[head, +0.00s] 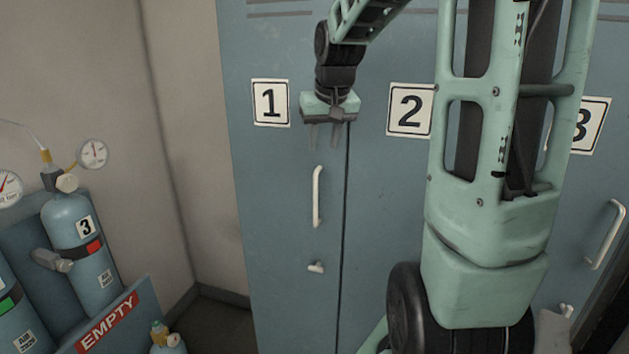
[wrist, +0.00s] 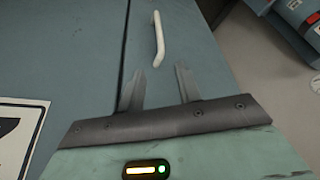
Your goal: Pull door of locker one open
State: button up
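The door of locker one (head: 275,200) is a blue-grey panel with a "1" sign (head: 271,103). It looks shut, with a dark seam on its right side. A white vertical handle (head: 317,196) sits near that seam, and a small white latch (head: 316,267) is below it. My gripper (head: 322,136) hangs above the handle, fingers pointing down. In the wrist view, the two fingers (wrist: 160,88) are apart with nothing between them. The handle (wrist: 158,37) lies beyond the fingertips, not touching them.
Locker two with its "2" sign (head: 410,110) stands to the right, partly behind my arm. A locker three handle (head: 606,234) is at far right. Blue gas cylinders (head: 80,245) stand in a rack marked "EMPTY" (head: 108,320) at left. Some floor is bare between rack and lockers.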

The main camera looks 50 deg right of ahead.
aim_at(317, 180)
jog(key=p+x, duration=0.1)
jog(key=x, duration=1.4)
jog(key=shift+f+p, duration=0.2)
jog(key=shift+p, duration=0.15)
grip_shut()
